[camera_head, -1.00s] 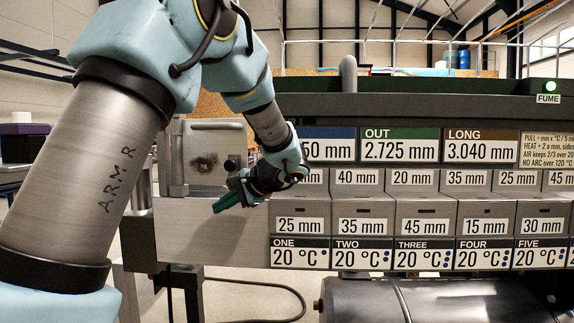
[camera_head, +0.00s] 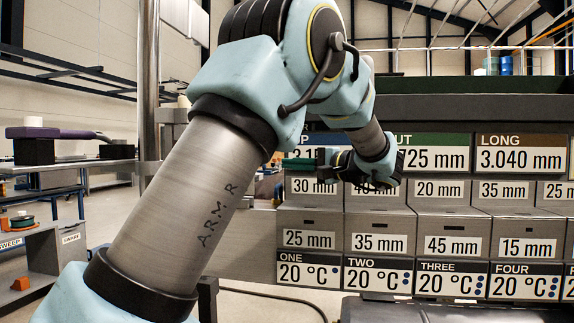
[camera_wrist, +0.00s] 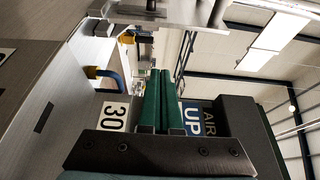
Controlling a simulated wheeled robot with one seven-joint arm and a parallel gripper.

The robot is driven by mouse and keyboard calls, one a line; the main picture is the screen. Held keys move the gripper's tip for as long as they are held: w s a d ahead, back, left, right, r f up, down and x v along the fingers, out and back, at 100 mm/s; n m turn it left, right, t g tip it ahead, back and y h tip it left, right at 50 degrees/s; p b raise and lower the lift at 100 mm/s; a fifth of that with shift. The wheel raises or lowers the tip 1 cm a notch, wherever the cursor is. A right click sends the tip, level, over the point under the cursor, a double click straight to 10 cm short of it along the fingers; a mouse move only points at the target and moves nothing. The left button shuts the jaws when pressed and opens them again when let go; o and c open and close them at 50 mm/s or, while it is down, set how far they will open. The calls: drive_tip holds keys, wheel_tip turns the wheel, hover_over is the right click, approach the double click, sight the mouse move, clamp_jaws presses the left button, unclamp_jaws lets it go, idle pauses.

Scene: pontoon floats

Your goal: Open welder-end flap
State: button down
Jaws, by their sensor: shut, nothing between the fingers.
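My gripper (camera_head: 292,163) is shut and empty, its green fingers pointing left in front of the upper row of boxes, near the 30 mm label. In the wrist view its two green fingers (camera_wrist: 160,85) lie together. The scorched grey plate at the left end of the bench, which looks like the flap, is not clearly seen now in the head view; my arm covers much of that place. A grey metal plate or frame (camera_wrist: 178,12) crosses the top of the wrist view, beyond the fingertips. I cannot tell whether it is the flap.
Grey boxes with mm labels (camera_head: 378,228) fill the bench front close to my gripper. Blue and yellow parts (camera_wrist: 103,73) show through a gap beyond the fingers. A side table with a purple object (camera_head: 45,132) stands at the far left. Open floor lies between.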

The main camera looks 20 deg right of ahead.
drive_tip(key=w+a+p, duration=0.2)
drive_tip(key=w+a, duration=0.1)
drive_tip(key=a, duration=0.4)
drive_tip(key=shift+p, duration=0.4)
drive_tip(key=shift+s+f, duration=0.1)
